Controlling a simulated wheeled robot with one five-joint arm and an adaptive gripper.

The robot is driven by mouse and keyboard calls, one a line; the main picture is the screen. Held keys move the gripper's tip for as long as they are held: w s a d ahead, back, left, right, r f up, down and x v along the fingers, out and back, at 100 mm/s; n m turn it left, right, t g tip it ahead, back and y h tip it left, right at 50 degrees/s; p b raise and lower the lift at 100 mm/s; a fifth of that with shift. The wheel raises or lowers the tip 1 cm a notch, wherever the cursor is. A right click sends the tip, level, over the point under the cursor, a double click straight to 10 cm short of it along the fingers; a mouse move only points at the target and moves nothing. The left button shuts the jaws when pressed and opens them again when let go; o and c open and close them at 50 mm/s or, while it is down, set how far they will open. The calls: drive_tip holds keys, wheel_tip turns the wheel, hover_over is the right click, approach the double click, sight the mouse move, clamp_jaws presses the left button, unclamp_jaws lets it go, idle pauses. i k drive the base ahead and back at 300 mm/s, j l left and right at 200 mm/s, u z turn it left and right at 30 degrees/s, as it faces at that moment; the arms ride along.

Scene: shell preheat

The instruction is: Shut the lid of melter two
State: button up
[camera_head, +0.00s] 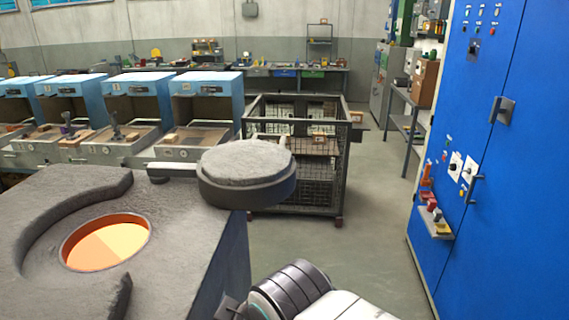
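A grey melter (185,235) fills the lower left, with a round opening (105,243) glowing orange and yellow in its top. Its thick round grey lid (246,170) is swung aside to the right of the opening, joined to a short pivot arm (172,170) at the back corner. The lid lies flat and level, and the opening is uncovered. No number shows on this melter, so I cannot tell which one it is. Part of my arm shows at the bottom centre, right of the melter and below the lid. My gripper is not clearly visible.
A black wire cage cart (300,195) stands behind the lid. Blue-topped stations (205,85) line the left. A tall blue cabinet (505,170) with switches and a small shelf (437,222) bounds the right. Grey floor (355,235) is clear between the melter and the cabinet.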

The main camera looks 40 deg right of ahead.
sight(254, 173)
drive_tip(key=z, duration=0.65)
drive_tip(key=i+l+u, duration=0.15)
drive_tip(key=l+u, duration=0.15)
drive_tip(key=u, duration=0.15)
drive_tip(key=i+l+u, duration=0.15)
drive_tip(key=l+u, duration=0.2)
drive_tip(key=u, duration=0.15)
drive_tip(key=l+u, duration=0.7)
drive_tip(key=u, duration=0.25)
drive_tip(key=l+u, duration=0.45)
drive_tip(key=k+l+u, duration=0.2)
drive_tip(key=u, duration=0.3)
drive_tip(key=k+l+u, duration=0.15)
drive_tip(key=l+u, duration=0.3)
drive_tip(key=k+l+u, duration=0.1)
drive_tip(key=k+u, duration=0.15)
drive_tip(key=u, duration=0.25)
